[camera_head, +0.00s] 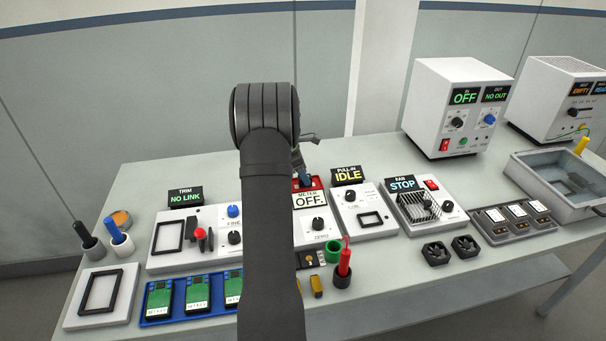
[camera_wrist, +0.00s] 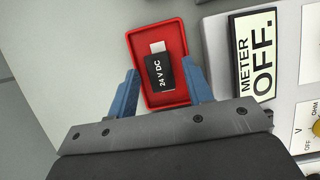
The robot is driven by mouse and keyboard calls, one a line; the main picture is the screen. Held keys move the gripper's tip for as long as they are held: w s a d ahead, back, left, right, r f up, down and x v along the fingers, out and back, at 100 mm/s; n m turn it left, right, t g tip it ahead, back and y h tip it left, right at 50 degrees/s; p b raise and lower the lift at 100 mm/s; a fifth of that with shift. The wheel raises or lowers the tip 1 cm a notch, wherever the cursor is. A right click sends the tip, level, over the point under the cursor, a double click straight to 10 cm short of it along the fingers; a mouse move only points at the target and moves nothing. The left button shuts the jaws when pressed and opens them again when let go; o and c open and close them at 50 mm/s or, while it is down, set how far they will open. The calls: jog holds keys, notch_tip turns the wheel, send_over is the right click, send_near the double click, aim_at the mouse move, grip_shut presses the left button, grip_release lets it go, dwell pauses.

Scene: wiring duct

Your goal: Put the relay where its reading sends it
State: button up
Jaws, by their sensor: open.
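The relay (camera_wrist: 162,84) is a small black block marked 24 V DC with a pale end, lying in a red tray (camera_wrist: 175,28) in the wrist view. My gripper (camera_wrist: 160,76) is open, its blue fingers on either side of the relay with gaps. In the head view my gripper (camera_head: 304,178) is over the red tray (camera_head: 314,184) behind the meter, and my arm hides the relay. The pull-in tester (camera_head: 349,212) stands right of the meter, its display (camera_head: 348,175) reading IDLE and its framed socket (camera_head: 370,219) empty.
The meter display (camera_head: 309,199) reads OFF. It stands close to the right of the red tray in the wrist view. A fan unit (camera_head: 424,207) reads STOP. A grey bin (camera_head: 556,196) is far right.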

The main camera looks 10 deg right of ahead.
aim_at(309, 176)
jog(key=v, duration=1.2)
jog(key=shift+f, duration=0.1)
jog(key=x, duration=1.2)
jog(key=shift+f, duration=0.1)
notch_tip(309, 176, up, 2)
jog(key=shift+r, duration=0.8)
